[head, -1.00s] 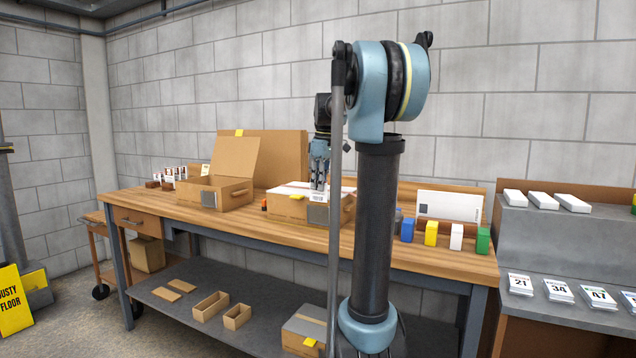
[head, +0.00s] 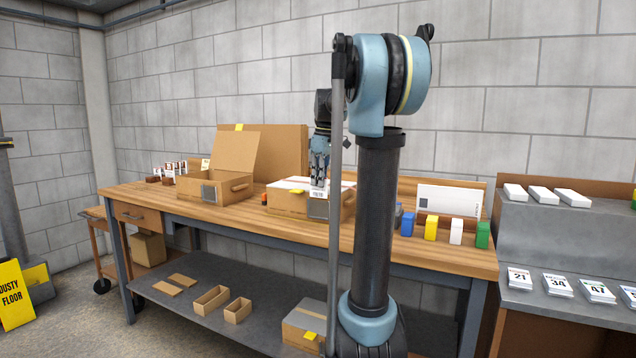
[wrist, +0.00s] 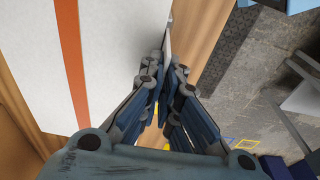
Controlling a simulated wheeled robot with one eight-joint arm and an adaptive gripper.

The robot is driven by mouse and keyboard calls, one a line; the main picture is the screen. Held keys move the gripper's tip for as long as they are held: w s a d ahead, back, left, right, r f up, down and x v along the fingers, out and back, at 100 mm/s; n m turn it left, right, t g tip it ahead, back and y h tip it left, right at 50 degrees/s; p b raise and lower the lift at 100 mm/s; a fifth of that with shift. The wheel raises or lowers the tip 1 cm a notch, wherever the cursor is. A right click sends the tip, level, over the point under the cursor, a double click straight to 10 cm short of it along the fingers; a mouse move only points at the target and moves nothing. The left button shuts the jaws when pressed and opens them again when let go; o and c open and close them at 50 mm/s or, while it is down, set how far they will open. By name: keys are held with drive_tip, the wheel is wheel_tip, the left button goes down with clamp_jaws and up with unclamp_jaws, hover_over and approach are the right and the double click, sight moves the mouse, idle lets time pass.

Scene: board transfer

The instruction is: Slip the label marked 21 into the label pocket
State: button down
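My gripper (head: 319,178) points down at the front edge of the closed cardboard box (head: 286,205) on the workbench. It is shut on a small white label (head: 317,193) with dark print too small to read. The label hangs upright at the top of the grey label pocket (head: 318,210) on the box front. I cannot tell whether its lower edge is inside the pocket or in front of it. In the wrist view, my fingers (wrist: 166,75) are close together, with the label's thin white edge (wrist: 167,42) beyond them. The pocket is hidden there.
An open box (head: 212,187) stands to the left on the workbench (head: 255,223). Blue, yellow, white and green blocks (head: 430,229) stand to the right. A side stand holds label stacks, including one marked 21 (head: 519,277). My arm hides part of the bench.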

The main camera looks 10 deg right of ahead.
drive_tip(key=shift+f, duration=1)
idle(0.8)
drive_tip(key=c, duration=1.7)
unclamp_jaws()
drive_tip(key=r, duration=0.8)
drive_tip(key=d+r, duration=0.1)
drive_tip(key=r, duration=0.2)
drive_tip(key=shift+s+d+r, duration=0.1)
drive_tip(key=shift+s+r, duration=0.25)
drive_tip(key=shift+r, duration=0.05)
drive_tip(key=s+f+m, duration=0.3)
drive_tip(key=s+f, duration=0.8)
drive_tip(key=f, duration=0.1)
drive_tip(key=s+f+m+t, duration=0.1)
drive_tip(key=s+f+m, duration=0.3)
drive_tip(key=s+f, duration=0.7)
drive_tip(key=s+a+f+m+h, duration=0.1)
drive_tip(key=s+f+m, duration=0.2)
drive_tip(key=s+f, duration=0.9)
wheel_tip(320, 180, down, 3)
drive_tip(key=shift+a+f+m, duration=0.1)
drive_tip(key=shift+m, duration=0.2)
